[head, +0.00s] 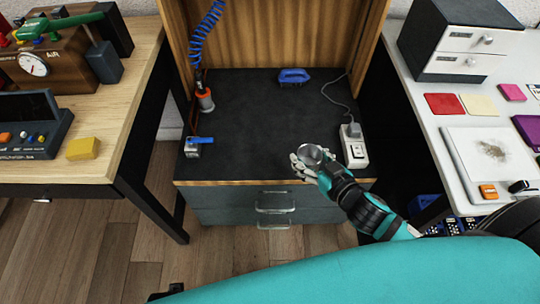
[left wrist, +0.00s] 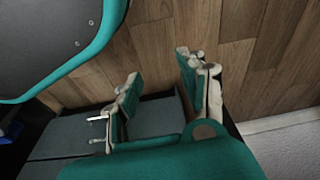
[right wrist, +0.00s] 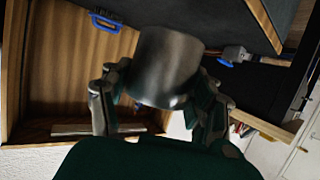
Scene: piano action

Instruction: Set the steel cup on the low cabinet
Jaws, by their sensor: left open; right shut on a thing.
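The steel cup (head: 312,154) is a small shiny metal cup, held in my right gripper (head: 311,166) over the front edge of the low cabinet in the head view. In the right wrist view the cup (right wrist: 168,65) fills the space between the fingers, which are shut on it. Whether it touches the cabinet top cannot be told. The low cabinet (head: 260,130) has a dark top and grey drawers below. My left gripper (left wrist: 160,95) is open and empty above the wooden floor in the left wrist view; it is not in the head view.
On the cabinet top stand a blue brush (head: 293,76) at the back, a power strip (head: 354,146) at right, a blue-handled tool (head: 197,143) at left and an orange-based item (head: 205,100) with a blue coiled hose. The middle of the top is clear. Desks flank both sides.

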